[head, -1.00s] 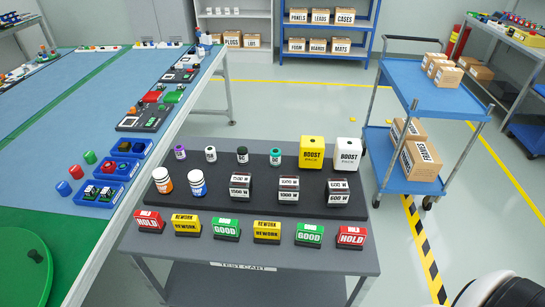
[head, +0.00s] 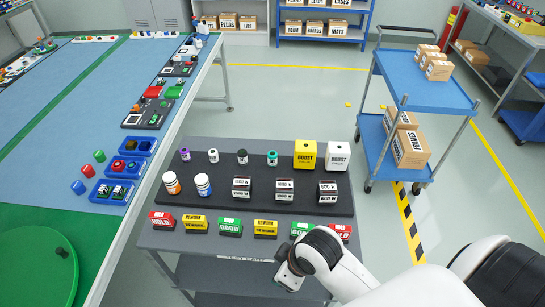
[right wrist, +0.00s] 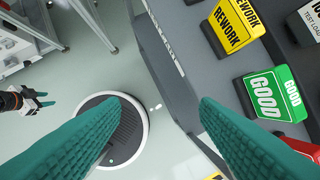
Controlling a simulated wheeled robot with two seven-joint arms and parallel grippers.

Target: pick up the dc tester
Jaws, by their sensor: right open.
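My right gripper (head: 290,277) is at the cart's front edge, below the sign row. In the right wrist view its teal fingers (right wrist: 163,98) are wide apart with nothing between them. My left gripper (right wrist: 40,98) shows small at that view's left, fingers apart and empty.
Orange and blue-banded jars (head: 203,186), black test blocks (head: 284,190), yellow (head: 305,155) and white (head: 338,156) boost packs share the mat. A row of signs (head: 230,227) lines the front; my right arm covers some. A blue trolley (head: 425,85) stands right.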

